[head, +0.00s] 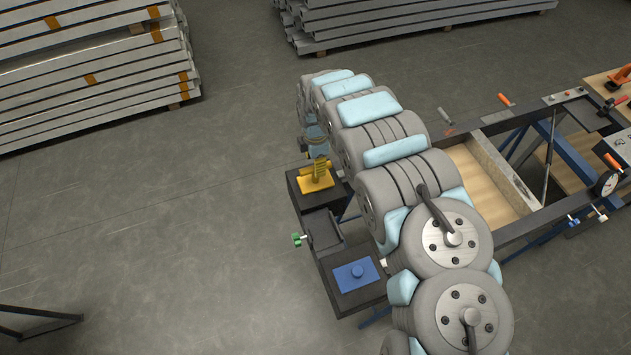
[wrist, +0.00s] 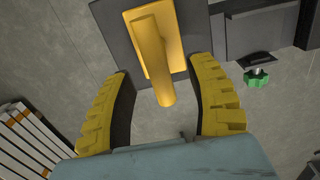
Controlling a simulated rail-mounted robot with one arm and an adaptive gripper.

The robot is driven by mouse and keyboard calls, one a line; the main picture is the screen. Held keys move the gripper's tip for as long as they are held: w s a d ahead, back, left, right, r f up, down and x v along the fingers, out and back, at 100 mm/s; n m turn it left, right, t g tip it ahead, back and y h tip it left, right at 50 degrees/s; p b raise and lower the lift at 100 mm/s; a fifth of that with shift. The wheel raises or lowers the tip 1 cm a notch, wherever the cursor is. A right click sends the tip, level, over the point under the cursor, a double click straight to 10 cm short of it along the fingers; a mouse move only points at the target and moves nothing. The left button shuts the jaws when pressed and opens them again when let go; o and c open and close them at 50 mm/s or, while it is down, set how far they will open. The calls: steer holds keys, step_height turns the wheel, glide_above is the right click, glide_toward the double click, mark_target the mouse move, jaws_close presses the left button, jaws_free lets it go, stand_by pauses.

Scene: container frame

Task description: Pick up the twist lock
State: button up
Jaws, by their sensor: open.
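A yellow piece with a flat base and a rounded post, which I take for the twist lock (wrist: 154,40), sits on a dark block. In the head view this yellow piece (head: 314,184) is at the upper end of the dark fixture, partly covered by my gripper. My gripper (wrist: 158,72) is open, with its yellow ribbed fingers on either side of the post in the wrist view. Gaps show between the post and both fingers. In the head view my gripper (head: 320,166) is over the yellow piece, largely hidden by my arm.
A blue piece with a round knob (head: 355,274) sits on another dark block below. A green knob (wrist: 257,77) sticks out beside the fixture. A long dark frame (head: 515,235) lies to the right. Metal beam stacks (head: 90,75) stand at upper left; floor is free at left.

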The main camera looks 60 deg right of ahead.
mark_target(315, 179)
steer(key=shift+w+d+f, duration=0.1)
steer(key=shift+f, duration=1.4)
steer(key=shift+w+d+f, duration=0.1)
steer(key=shift+f, duration=1.35)
steer(key=shift+s+a+f, duration=0.1)
steer(key=shift+s+f, duration=0.05)
steer(key=shift+f, duration=0.25)
steer(key=shift+r, duration=0.1)
jaws_close()
